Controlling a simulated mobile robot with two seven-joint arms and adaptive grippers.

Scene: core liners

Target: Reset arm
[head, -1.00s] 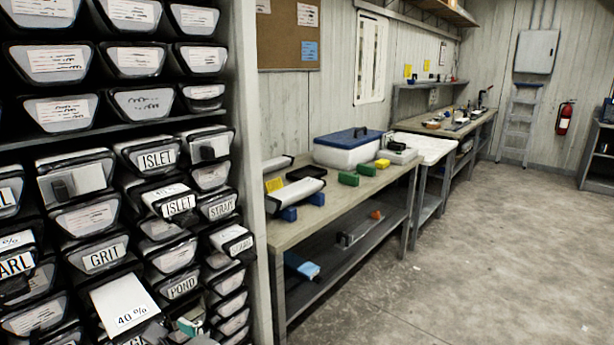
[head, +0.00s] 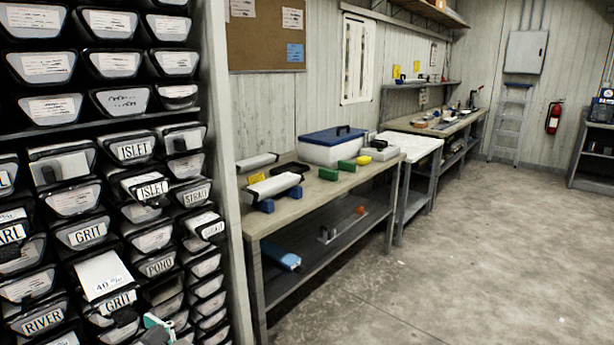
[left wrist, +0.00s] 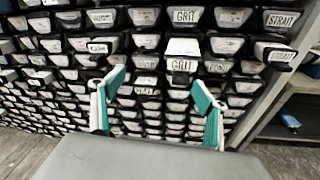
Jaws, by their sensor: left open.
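My left gripper (left wrist: 159,78) shows in the left wrist view with its two white and teal fingers wide apart, and nothing is between them. It faces a rack of core liners, apart from them as far as I can tell. In the head view only a small teal and white part of the left gripper (head: 157,328) shows at the bottom edge, in front of the rack. The liners have labelled ends, such as the GRIT liner (head: 87,234) and the RIVER liner (head: 43,319). A liner with a white 40 % top (head: 101,270) sticks out of the rack. My right gripper is not in view.
A workbench (head: 262,219) right of the rack holds a blue-lidded white box (head: 331,153), green blocks (head: 328,174) and a liner on blue supports (head: 271,187). A fire extinguisher (head: 553,118) hangs on the back wall. The concrete floor (head: 460,260) at right is clear.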

